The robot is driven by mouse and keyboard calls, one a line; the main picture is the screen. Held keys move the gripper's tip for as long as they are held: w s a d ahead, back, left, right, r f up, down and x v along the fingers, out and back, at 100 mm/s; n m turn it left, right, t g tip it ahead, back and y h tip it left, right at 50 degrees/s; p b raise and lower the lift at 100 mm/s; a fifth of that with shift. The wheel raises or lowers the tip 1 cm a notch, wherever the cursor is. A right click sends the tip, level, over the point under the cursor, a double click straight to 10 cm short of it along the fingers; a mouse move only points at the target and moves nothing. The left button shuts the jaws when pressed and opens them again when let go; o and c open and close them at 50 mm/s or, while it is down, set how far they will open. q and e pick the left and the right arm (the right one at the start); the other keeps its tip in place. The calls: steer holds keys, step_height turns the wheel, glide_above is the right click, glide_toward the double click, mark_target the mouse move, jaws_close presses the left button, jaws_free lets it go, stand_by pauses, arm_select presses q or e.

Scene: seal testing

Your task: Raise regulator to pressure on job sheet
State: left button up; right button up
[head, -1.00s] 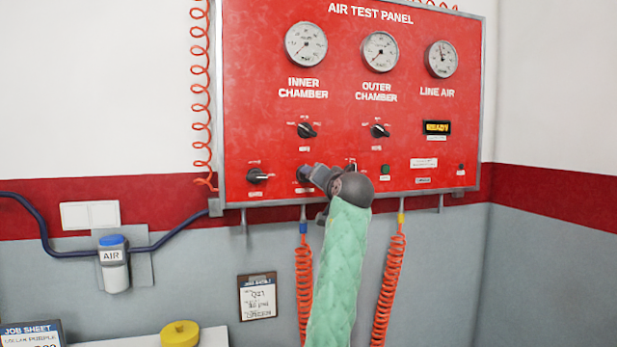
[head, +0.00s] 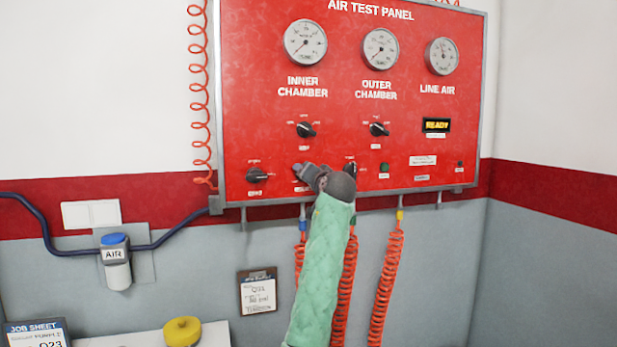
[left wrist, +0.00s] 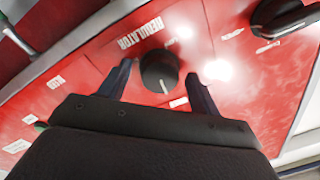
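The red air test panel (head: 345,150) hangs on the wall, with inner chamber (head: 305,41), outer chamber (head: 381,48) and line air (head: 442,56) gauges. In the left wrist view the black regulator knob (left wrist: 160,72) lies between the fingers of my left gripper (left wrist: 160,68), with a gap on each side. The fingers are open. In the head view this gripper (head: 305,172) is at the panel's lower row and hides the knob. A job sheet (head: 36,333) is at lower left, partly cut off; its pressure value is not readable. My right gripper does not show.
Other black knobs sit nearby: one at lower left (head: 257,175), two above (head: 306,129) (head: 378,129). A display (head: 436,125) reads READY. Orange coiled hoses (head: 386,285) hang below. A clipboard (head: 257,292) is on the wall; a yellow part (head: 182,331) sits on a white surface.

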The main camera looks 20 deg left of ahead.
arm_select(q)
steer(key=c, duration=0.9)
steer(key=m+b, duration=0.1)
steer(key=m, duration=0.4)
steer(key=shift+m, duration=0.3)
steer(key=o, duration=1)
steer(key=b+v, duration=0.4)
steer(key=v, duration=0.3)
steer(key=shift+s+d, duration=0.25)
steer(key=shift+s, duration=0.05)
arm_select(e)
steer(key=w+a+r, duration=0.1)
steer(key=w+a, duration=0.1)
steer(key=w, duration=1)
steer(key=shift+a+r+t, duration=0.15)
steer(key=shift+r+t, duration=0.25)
